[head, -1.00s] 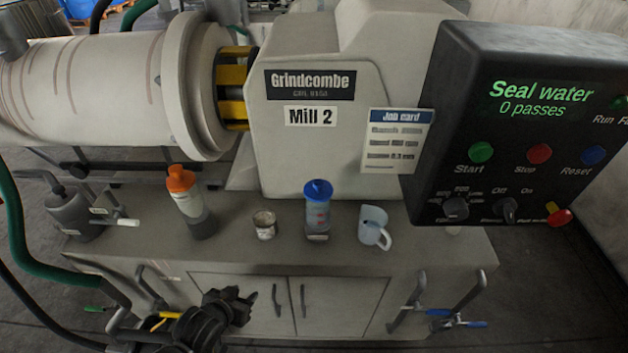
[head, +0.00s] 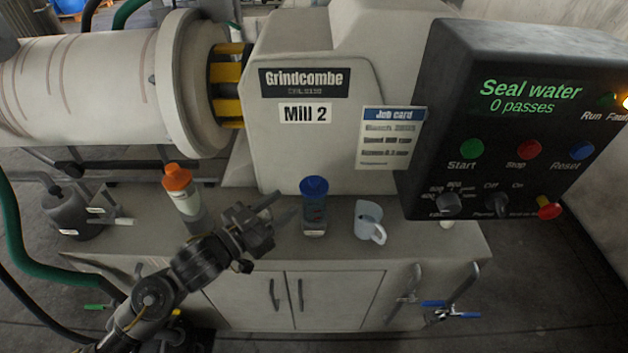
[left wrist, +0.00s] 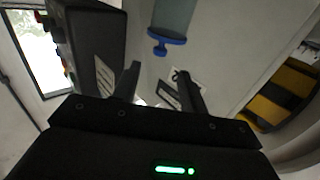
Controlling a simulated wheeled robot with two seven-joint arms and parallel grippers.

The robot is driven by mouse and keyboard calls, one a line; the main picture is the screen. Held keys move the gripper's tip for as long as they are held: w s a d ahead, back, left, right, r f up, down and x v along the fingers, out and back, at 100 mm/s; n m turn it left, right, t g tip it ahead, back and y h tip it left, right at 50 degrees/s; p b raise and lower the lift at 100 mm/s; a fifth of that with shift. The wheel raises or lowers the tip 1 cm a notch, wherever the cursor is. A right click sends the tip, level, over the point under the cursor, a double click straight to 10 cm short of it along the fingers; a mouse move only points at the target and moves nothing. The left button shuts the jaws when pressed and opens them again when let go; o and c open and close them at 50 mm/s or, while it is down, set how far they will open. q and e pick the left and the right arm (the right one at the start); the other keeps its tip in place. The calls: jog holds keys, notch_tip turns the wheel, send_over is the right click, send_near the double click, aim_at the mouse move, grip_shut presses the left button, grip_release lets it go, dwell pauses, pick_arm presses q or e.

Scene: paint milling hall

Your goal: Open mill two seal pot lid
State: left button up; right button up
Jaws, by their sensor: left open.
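The clear pot (head: 314,214) with a blue lid (head: 314,186) stands upright on the bench in front of the housing labelled Mill 2 (head: 305,113). Its lid is on. My left gripper (head: 285,204) is open and empty, just left of the pot in the head view, fingers pointing towards it and apart from it. In the left wrist view the picture is turned over: the pot (left wrist: 175,14) and its blue lid (left wrist: 166,42) show at the top, beyond the open fingertips of my left gripper (left wrist: 156,72). My right gripper is out of view.
An orange-capped bottle (head: 186,199) stands left of my arm. A pale jug (head: 369,222) stands right of the pot. The black control box (head: 500,130) overhangs the right, reading "Seal water, 0 passes", with a yellow lamp lit at its edge. A job card (head: 387,138) hangs beside it.

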aim_at(314, 179)
pick_arm(q)
jog(key=p+x, duration=0.2)
jog(key=x, duration=0.7)
jog(key=shift+w+d, duration=0.1)
jog(key=shift+d, duration=0.05)
jog(key=shift+w+d, duration=0.35)
jog(key=shift+w, duration=0.05)
